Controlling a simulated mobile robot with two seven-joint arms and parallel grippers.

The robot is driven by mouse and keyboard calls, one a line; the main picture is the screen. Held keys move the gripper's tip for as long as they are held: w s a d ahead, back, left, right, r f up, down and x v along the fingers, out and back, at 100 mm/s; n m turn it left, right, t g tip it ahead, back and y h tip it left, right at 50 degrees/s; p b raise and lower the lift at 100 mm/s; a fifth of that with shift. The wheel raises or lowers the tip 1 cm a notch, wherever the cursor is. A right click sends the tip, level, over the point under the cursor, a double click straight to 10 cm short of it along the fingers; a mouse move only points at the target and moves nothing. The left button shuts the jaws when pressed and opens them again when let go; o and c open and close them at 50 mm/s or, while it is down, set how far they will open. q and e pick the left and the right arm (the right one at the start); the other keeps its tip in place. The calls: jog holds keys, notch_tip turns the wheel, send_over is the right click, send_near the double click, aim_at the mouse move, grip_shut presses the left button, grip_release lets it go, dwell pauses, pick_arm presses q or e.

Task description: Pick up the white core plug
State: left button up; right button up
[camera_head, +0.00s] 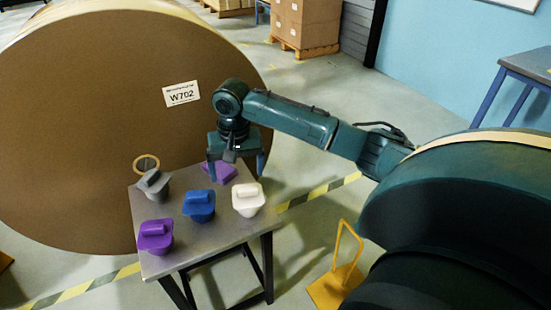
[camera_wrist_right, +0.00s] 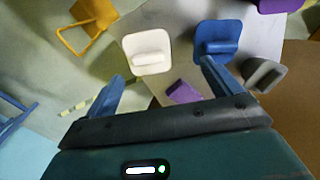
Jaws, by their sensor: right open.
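The white core plug (camera_head: 248,199) stands on the right part of a small grey table. In the right wrist view the white plug (camera_wrist_right: 148,54) shows from above, just beyond the fingertips and nearer the left finger. My right gripper (camera_head: 237,172) is open and empty, behind the white plug in the head view and apart from it, with its fingers pointing down. In the right wrist view the open fingers (camera_wrist_right: 162,69) spread on either side, with a purple plug (camera_wrist_right: 183,92) showing between them. My left gripper is in neither view.
The table (camera_head: 215,233) also holds a blue plug (camera_head: 198,206) beside the white one, a grey plug (camera_head: 154,185), a purple plug (camera_head: 155,237) at the front and another purple one (camera_head: 222,172) at the back. A huge brown roll (camera_head: 90,130) stands close behind.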

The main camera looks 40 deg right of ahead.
aim_at(247, 189)
jog(key=d, duration=0.1)
jog(key=d+r, duration=0.1)
jog(key=d, duration=0.1)
jog(key=shift+s+m, duration=0.1)
jog(key=shift+m, duration=0.3)
notch_tip(247, 189, down, 7)
jog(key=shift+a+r+b, duration=0.1)
jog(key=shift+r+b, duration=0.05)
jog(key=shift+b, duration=0.55)
jog(key=shift+a+f+b, duration=0.15)
jog(key=shift+f+b, duration=0.15)
jog(key=shift+f, duration=1.2)
jog(key=shift+a+f+b, duration=0.15)
jog(key=shift+f+b, duration=0.1)
jog(key=shift+f, duration=1.25)
jog(key=c, duration=0.9)
jog(key=shift+o, duration=0.2)
jog(key=shift+r, duration=0.1)
